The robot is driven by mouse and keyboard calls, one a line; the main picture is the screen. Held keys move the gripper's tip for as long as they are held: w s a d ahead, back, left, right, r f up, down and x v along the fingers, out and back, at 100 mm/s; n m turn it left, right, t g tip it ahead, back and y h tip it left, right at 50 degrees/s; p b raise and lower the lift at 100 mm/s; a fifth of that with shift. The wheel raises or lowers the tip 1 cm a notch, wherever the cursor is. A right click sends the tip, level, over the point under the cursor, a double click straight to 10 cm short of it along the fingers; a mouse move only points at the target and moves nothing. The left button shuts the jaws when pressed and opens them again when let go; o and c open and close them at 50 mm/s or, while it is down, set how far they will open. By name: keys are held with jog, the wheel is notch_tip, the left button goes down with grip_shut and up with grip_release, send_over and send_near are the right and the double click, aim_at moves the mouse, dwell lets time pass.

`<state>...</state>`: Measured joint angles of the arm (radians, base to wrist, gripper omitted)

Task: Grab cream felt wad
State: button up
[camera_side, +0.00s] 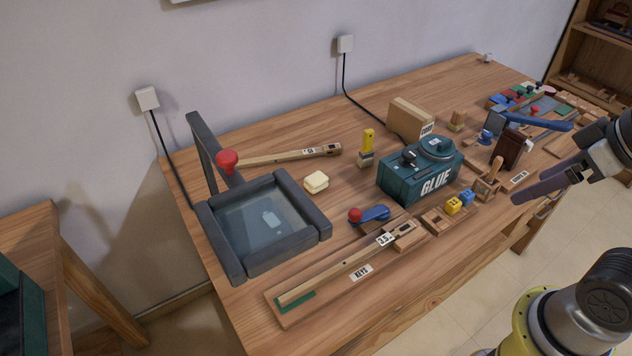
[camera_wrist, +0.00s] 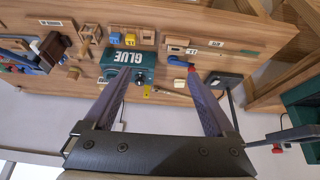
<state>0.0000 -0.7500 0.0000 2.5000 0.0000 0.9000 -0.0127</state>
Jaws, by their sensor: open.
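The cream felt wad (camera_side: 316,182) is a small pale block lying on the wooden bench (camera_side: 350,200), between the grey press tray and the teal glue box. It also shows small in the wrist view (camera_wrist: 180,84), between my fingers in the picture but well beyond them. My gripper (camera_side: 510,158) is at the right of the side view, above the bench's right part, far from the wad. Its two long fingers are spread, with nothing between them. The fingers also spread wide in the wrist view (camera_wrist: 158,71).
A grey press tray (camera_side: 318,218) with a raised arm stands left of the wad. A long wooden key (camera_side: 340,265) lies in front.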

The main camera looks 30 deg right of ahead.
jog(key=w+a+r+n, duration=0.2)
jog(key=w+r+n, duration=0.7)
jog(key=r, duration=0.2)
jog(key=n+g+y, duration=0.2)
jog(key=n+g, duration=0.4)
jog(key=n, duration=0.4)
send_over(317, 177)
notch_tip(317, 177, down, 30)
jog(key=shift+d+r, duration=0.1)
jog(key=shift+d, duration=0.05)
jog(key=shift+f, duration=3.15)
jog(key=c, duration=1.4)
jog(key=shift+r, duration=0.15)
